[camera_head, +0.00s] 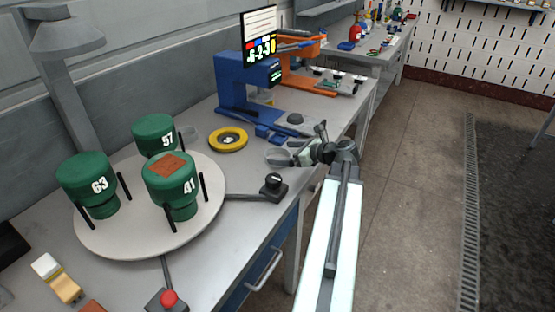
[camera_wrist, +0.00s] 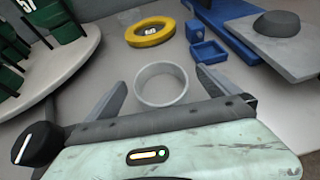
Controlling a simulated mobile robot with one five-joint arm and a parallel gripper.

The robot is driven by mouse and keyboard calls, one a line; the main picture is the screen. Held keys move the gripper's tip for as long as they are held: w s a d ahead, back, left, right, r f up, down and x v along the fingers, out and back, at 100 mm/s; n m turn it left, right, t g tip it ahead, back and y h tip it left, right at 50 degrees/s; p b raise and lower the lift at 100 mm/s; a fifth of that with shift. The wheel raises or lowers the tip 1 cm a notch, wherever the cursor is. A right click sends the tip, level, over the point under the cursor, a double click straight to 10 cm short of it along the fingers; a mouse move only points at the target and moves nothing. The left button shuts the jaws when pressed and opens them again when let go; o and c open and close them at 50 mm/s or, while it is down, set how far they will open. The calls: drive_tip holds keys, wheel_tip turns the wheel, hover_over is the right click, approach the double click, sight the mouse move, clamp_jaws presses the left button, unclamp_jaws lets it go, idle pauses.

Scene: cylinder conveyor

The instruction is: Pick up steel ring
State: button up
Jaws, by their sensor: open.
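The steel ring (camera_wrist: 162,101) is a short, pale grey, open-topped ring on the grey bench. In the wrist view it lies between the two fingers of my gripper (camera_wrist: 160,78), with a visible gap on each side. In the head view the steel ring (camera_head: 270,161) shows at the left end of my gripper (camera_head: 284,154), which partly hides it. My gripper is open and holds nothing. Whether the fingers are low enough to be level with the ring is hard to tell.
A yellow ring (camera_head: 228,131) lies behind and left of the steel ring. A blue press (camera_head: 232,85) stands behind. A round turntable (camera_head: 120,243) carries green numbered cylinders (camera_head: 155,133) at left. A black knob box (camera_head: 273,188) sits near the bench's front edge.

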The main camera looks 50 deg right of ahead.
sight(269, 151)
drive_tip(key=x, duration=0.2)
drive_tip(key=b+x, duration=0.1)
drive_tip(key=x, duration=0.1)
drive_tip(key=shift+s+f, duration=0.15)
drive_tip(key=shift+f, duration=0.2)
drive_tip(key=shift+r, duration=0.1)
drive_tip(key=c, duration=1.5)
drive_tip(key=shift+o, duration=0.2)
drive_tip(key=shift+r, duration=0.1)
drive_tip(key=shift+r+p, duration=0.65)
drive_tip(key=shift+p, duration=0.05)
drive_tip(key=r+p, duration=0.2)
drive_tip(key=shift+s+d+r, duration=0.15)
drive_tip(key=shift+s+r, duration=0.1)
drive_tip(key=shift+s, duration=0.15)
drive_tip(key=s+d, duration=0.3)
drive_tip(key=s, duration=0.3)
drive_tip(key=s+d+r+p, duration=0.1)
drive_tip(key=s+d, duration=0.2)
drive_tip(key=s, duration=0.4)
drive_tip(key=shift+s+d, duration=0.3)
drive_tip(key=shift+s, duration=0.05)
